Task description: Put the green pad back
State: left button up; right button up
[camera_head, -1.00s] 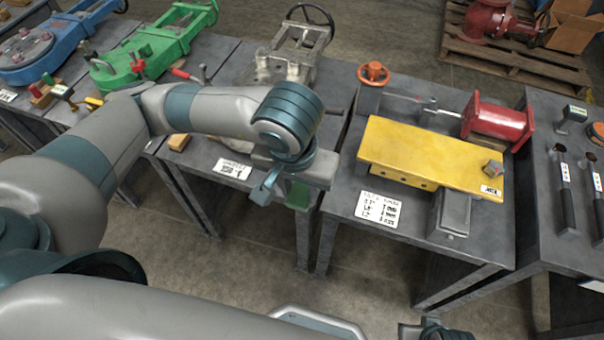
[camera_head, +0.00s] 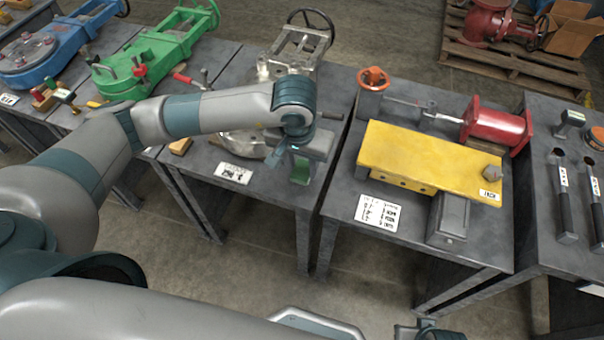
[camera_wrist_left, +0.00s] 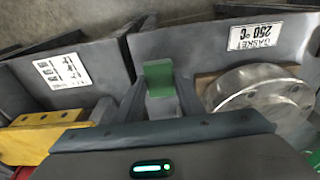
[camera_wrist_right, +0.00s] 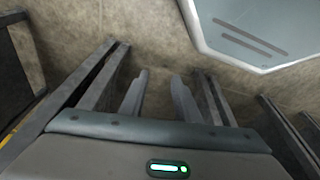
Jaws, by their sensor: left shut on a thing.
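The green pad (camera_head: 301,172) is a small green piece between the fingers of my left gripper (camera_head: 290,163). My left gripper is shut on it, over the front part of the table with the silver valve (camera_head: 298,55). The pad shows in the left wrist view (camera_wrist_left: 158,78), between the two fingers. A round metal flange (camera_wrist_left: 259,92) lies beside it on the right there; the arm partly covers it in the head view. My right gripper (camera_wrist_right: 161,85) is open and empty, with bare floor beyond its fingertips.
A label (camera_head: 233,173) reading "GASKET 250 °C" lies at the table's front edge. Right of a narrow gap, another table holds a yellow plate (camera_head: 430,160), a red cylinder (camera_head: 495,122) and a text card (camera_head: 381,212). A green valve (camera_head: 150,55) stands to the left.

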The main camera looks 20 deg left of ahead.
aim_at(301, 172)
pick_arm(q)
jog(key=shift+f, duration=0.15)
notch_tip(301, 172, down, 3)
jog(key=shift+r, duration=0.1)
jog(key=shift+f, duration=0.45)
pick_arm(e)
jog(key=shift+f, duration=0.75)
pick_arm(q)
jog(key=shift+f, duration=0.1)
pick_arm(e)
jog(key=shift+r, duration=0.3)
pick_arm(q)
jog(key=o, duration=1.1)
pick_arm(e)
jog(key=shift+s+r, duration=0.35)
jog(key=shift+r, duration=0.1)
